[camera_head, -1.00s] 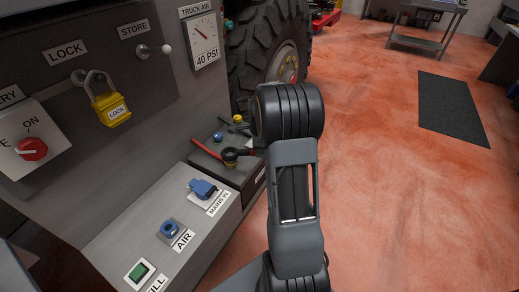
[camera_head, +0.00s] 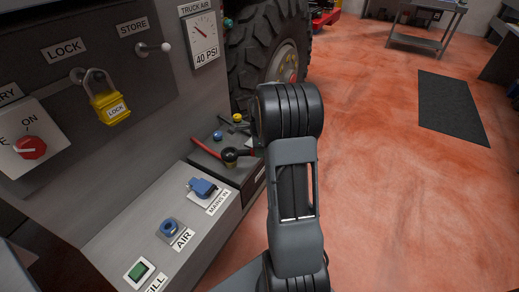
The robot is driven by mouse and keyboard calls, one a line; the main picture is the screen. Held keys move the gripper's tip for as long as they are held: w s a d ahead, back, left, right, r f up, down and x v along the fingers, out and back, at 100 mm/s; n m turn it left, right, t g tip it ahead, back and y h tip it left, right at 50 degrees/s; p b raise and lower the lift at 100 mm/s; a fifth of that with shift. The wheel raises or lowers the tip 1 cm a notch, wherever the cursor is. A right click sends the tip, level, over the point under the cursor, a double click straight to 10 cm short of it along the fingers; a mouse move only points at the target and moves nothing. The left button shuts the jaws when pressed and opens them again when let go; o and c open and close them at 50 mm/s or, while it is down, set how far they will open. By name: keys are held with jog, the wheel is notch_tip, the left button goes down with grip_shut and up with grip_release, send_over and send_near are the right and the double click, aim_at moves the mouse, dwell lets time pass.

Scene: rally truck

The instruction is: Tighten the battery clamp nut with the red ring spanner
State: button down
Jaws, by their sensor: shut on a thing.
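The battery (camera_head: 222,168) is a dark block on the ledge left of my arm. A round black clamp fitting with a brassy top (camera_head: 230,154) sits on it. A red length (camera_head: 207,149) runs from the left to this fitting; I cannot tell whether it is cable or tool. My gripper (camera_head: 252,142) shows only as a sliver beside my black wrist joint, close to the right of the fitting. It is shut on the red ring spanner, which is mostly hidden there. Whether the ring sits around the nut cannot be seen.
Blue (camera_head: 218,136) and yellow (camera_head: 238,118) caps stand behind the fitting. A large tyre (camera_head: 262,60) rises behind.

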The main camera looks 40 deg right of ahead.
jog(key=shift+f+b, duration=0.4)
jog(key=shift+f, duration=0.3)
jog(key=c, duration=1.4)
grip_release()
grip_shut()
jog(key=shift+s+a+m, duration=0.7)
jog(key=shift+s+m, duration=0.1)
jog(key=shift+m, duration=0.25)
jog(key=shift+s+a+m, duration=0.7)
jog(key=shift+s+m, duration=0.05)
jog(key=shift+m, duration=0.3)
jog(key=shift+s+a+m, duration=0.4)
jog(key=shift+a+m, duration=0.3)
jog(key=shift+m, duration=0.1)
jog(key=shift+s+a+m, duration=0.35)
jog(key=shift+a+m, duration=0.3)
jog(key=shift+m, duration=0.15)
dwell(0.4)
jog(key=shift+w+d+n+p, duration=0.3)
jog(key=shift+d+n, duration=0.2)
jog(key=shift+n, duration=0.1)
